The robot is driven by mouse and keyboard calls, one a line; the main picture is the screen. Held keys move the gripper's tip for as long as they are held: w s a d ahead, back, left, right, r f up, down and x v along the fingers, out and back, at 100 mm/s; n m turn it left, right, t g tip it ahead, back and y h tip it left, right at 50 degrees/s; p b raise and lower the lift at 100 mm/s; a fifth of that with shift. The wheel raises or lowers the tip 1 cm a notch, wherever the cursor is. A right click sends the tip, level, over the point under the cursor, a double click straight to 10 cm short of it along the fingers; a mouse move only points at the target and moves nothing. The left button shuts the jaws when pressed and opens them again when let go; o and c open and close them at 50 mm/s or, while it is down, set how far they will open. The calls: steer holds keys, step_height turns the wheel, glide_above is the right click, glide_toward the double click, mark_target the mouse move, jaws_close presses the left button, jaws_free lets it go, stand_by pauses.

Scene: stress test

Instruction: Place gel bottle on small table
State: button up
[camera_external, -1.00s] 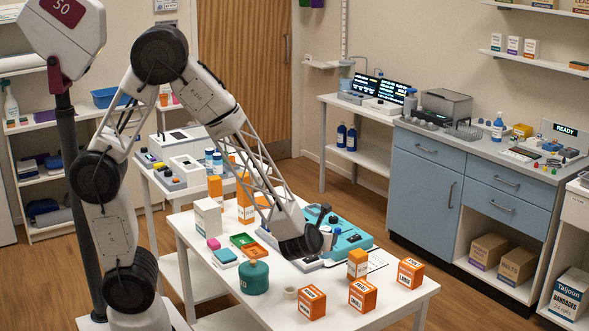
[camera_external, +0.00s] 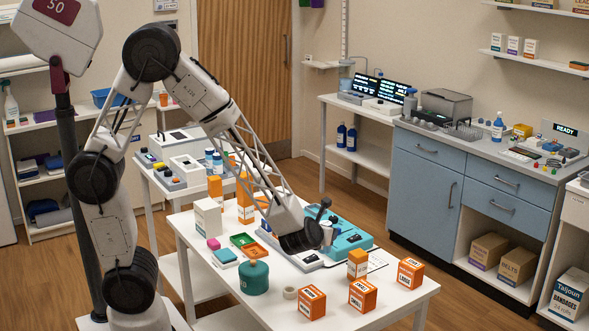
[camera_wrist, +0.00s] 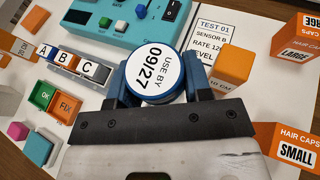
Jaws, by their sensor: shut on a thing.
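My gripper (camera_wrist: 156,92) is shut on a round container (camera_wrist: 155,72) with a blue rim and a white top reading "USE BY 09/27". The wrist view looks down on its top; its sides are hidden, so I cannot tell if it is the gel bottle. In the external view my gripper (camera_external: 303,240) is over the white front table (camera_external: 228,292), beside the teal device; its fingers are mostly hidden there. A blue bottle with a white label (camera_external: 497,127) stands on the far counter. A white side table (camera_external: 155,180) stands behind the front table at left.
The teal device (camera_external: 352,240) and a printed sheet (camera_wrist: 213,45) lie close to my gripper. Several orange boxes (camera_external: 362,296) stand at the front right. A green jar (camera_external: 254,278), small trays (camera_external: 243,240) and a white box (camera_external: 207,218) crowd the left part.

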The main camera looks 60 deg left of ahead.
steer(key=shift+w, duration=0.1)
steer(key=shift+w+r, duration=0.15)
steer(key=shift+w, duration=0.4)
steer(key=w+a+r+m+t+h, duration=0.1)
steer(key=w+a+r, duration=0.1)
steer(key=w, duration=0.6)
steer(key=w+a+r+m+h, duration=0.1)
steer(key=w+r, duration=0.1)
steer(key=w, duration=0.6)
steer(key=w+a+r+m+h, duration=0.3)
steer(key=w+a+r, duration=0.4)
steer(key=w+a, duration=0.3)
steer(key=shift+a+r+t+h, duration=0.25)
steer(key=shift+r+t+h, duration=0.05)
steer(key=shift+h, duration=0.2)
steer(key=shift+a, duration=0.1)
stand_by(0.7)
